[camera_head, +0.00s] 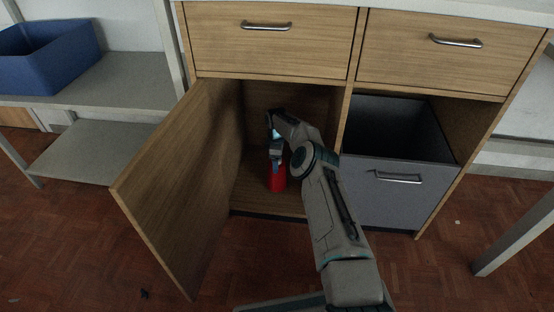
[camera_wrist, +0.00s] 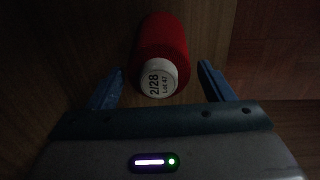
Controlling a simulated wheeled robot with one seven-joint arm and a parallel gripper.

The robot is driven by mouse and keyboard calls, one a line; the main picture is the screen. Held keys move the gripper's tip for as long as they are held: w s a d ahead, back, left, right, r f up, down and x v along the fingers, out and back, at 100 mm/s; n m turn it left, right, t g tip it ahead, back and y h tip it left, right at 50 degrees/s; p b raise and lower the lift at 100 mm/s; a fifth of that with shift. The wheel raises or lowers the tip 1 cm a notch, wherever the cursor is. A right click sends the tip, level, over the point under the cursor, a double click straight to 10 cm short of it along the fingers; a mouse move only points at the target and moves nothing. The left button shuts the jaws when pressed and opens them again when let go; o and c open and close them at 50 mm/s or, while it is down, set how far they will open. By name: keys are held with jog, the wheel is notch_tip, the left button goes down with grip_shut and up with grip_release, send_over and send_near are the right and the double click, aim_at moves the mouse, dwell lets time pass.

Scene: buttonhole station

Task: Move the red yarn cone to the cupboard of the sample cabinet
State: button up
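The red yarn cone (camera_head: 277,179) is inside the open cupboard (camera_head: 246,192) of the sample cabinet, and it appears to stand upright on the cupboard floor. In the wrist view the red cone (camera_wrist: 163,40) shows its white top end, marked "2/28". My gripper (camera_head: 276,153) is inside the cupboard just above the cone. In the wrist view the blue fingers of my gripper (camera_wrist: 162,68) are spread, one on each side of the cone, with a visible gap on both sides. My arm hides part of the cupboard's right side.
The cupboard door (camera_head: 175,180) stands wide open to the left. Two closed drawers (camera_head: 270,45) are above, and a grey pull-out bin (camera_head: 400,205) is to the right. A blue crate (camera_head: 50,58) sits on a shelf (camera_head: 120,82) at the left.

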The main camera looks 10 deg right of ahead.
jog(key=shift+o, duration=0.3)
jog(key=shift+r, duration=0.15)
notch_tip(320, 180, up, 8)
jog(key=p, duration=0.3)
jog(key=shift+r, duration=0.25)
